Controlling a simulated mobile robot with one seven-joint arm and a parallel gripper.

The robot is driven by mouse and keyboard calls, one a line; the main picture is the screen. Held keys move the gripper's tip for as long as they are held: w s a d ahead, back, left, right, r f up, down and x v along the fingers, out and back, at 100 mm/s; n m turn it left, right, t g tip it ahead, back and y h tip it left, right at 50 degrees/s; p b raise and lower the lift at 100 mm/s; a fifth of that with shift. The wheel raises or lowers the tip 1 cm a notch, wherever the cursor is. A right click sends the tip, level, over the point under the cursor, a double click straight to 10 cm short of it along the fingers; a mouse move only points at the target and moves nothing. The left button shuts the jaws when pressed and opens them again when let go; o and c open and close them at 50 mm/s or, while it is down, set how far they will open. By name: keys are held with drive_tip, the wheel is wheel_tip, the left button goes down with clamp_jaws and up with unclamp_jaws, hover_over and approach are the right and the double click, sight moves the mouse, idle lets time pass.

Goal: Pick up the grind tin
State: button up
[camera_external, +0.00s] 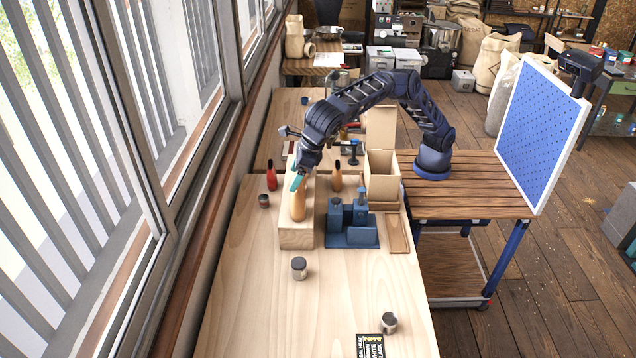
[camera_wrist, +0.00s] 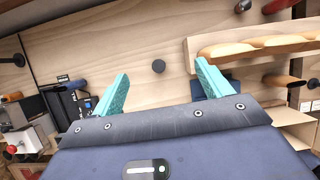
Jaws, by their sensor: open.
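Three small tins with dark lids stand upright on the light wooden table: one near the middle (camera_external: 299,268), one at the front right (camera_external: 389,322) and a darker reddish one (camera_external: 264,200) at the left by the window. I cannot tell by a label which is the grind tin. My gripper (camera_external: 297,182) has teal fingers and is above the pale wooden block, near the tan bottle-shaped object (camera_external: 298,207). In the wrist view my gripper (camera_wrist: 160,88) is open and empty. A small dark round top (camera_wrist: 158,66) shows on the table beyond the gap between its fingers.
A blue stand (camera_external: 350,236) and an open cardboard box (camera_external: 382,178) are right of the block (camera_external: 297,238). A red bottle (camera_external: 271,177) stands left. A black printed card (camera_external: 369,346) lies at the front. Table around the middle tin is clear.

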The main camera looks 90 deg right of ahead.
drive_tip(key=s+a, duration=0.3)
approach(300, 263)
drive_tip(key=w+f, duration=0.2)
drive_tip(key=shift+n+y, duration=0.3)
drive_tip(key=shift+n, duration=0.1)
drive_tip(key=x, duration=0.6)
drive_tip(key=shift+s+d+f, duration=0.15)
drive_tip(key=shift+s+d, duration=0.15)
drive_tip(key=shift+s, duration=0.1)
drive_tip(key=x, duration=0.4)
drive_tip(key=shift+s+d+f, duration=0.15)
drive_tip(key=shift+s+f, duration=0.1)
drive_tip(key=shift+f, duration=0.05)
drive_tip(key=shift+w+f, duration=0.2)
drive_tip(key=shift+f, duration=0.1)
drive_tip(key=shift+c, duration=0.3)
drive_tip(key=c, duration=1)
